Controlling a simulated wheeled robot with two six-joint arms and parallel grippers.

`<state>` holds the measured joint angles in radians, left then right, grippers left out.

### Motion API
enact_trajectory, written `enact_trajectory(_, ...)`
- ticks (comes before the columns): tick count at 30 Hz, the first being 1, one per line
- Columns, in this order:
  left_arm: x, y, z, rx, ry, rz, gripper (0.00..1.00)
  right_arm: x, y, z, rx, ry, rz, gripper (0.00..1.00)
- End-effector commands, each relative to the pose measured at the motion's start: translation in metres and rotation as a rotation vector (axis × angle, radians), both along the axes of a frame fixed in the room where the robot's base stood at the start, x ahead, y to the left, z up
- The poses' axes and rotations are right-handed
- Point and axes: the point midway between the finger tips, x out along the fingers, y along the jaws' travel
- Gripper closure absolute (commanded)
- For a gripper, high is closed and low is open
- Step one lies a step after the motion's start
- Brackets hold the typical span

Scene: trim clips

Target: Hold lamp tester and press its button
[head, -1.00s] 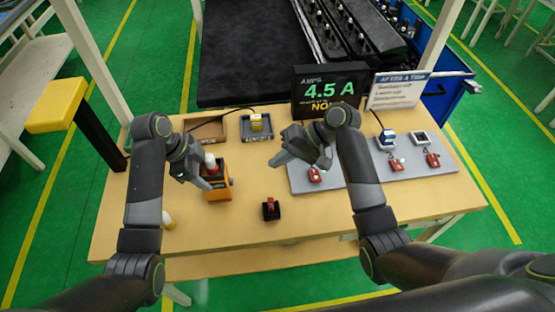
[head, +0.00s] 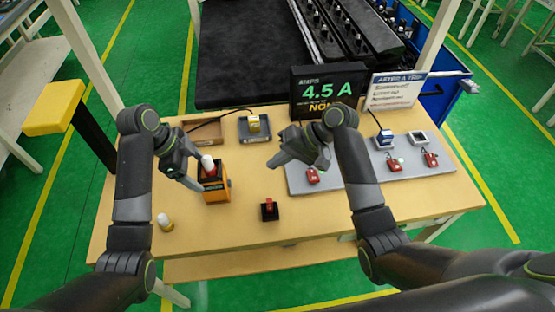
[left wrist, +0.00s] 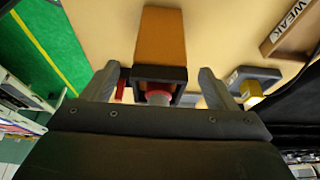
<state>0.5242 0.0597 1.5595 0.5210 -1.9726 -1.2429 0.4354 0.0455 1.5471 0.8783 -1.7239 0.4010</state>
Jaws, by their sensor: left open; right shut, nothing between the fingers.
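The orange box (head: 217,192), which looks like the lamp tester, stands on the table with a black top and a red and white lamp-like piece (head: 207,165) in it. My left gripper (head: 196,181) is open at the box's left side in the head view. In the left wrist view the orange box (left wrist: 161,38) and its dark top frame lie between my spread fingers (left wrist: 158,85), with no clear contact. No button can be made out on the box. My right gripper (head: 276,162) is shut and empty above the left end of the grey board.
A small black base with a red part (head: 269,209) stands right of the box. A white and yellow bulb-like piece (head: 165,222) is at front left. Behind are a brown tray (head: 206,131), a grey tray (head: 243,133) and a display (head: 328,88). The grey board (head: 345,184) holds red tags.

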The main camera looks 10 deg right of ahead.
Motion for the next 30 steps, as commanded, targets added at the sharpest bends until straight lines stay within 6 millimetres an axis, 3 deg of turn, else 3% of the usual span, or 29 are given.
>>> enact_trajectory(2, 0.002, 0.009, 0.019, 0.002, -0.009, 0.000, 0.20, 0.000, 0.000, 0.000, 0.000, 0.000, 0.000, 1.00)
enact_trajectory(12, 0.000, 0.083, 0.017, 0.006, 0.002, 0.002, 0.20, 0.000, 0.000, 0.000, 0.000, 0.000, 0.000, 1.00)
enact_trajectory(18, 0.000, 0.114, 0.018, 0.003, 0.000, 0.001, 0.20, 0.000, 0.000, 0.000, 0.000, 0.000, 0.000, 1.00)
enact_trajectory(30, 0.000, 0.128, 0.018, 0.001, 0.001, 0.000, 0.20, 0.000, 0.000, 0.000, 0.000, 0.000, 0.000, 1.00)
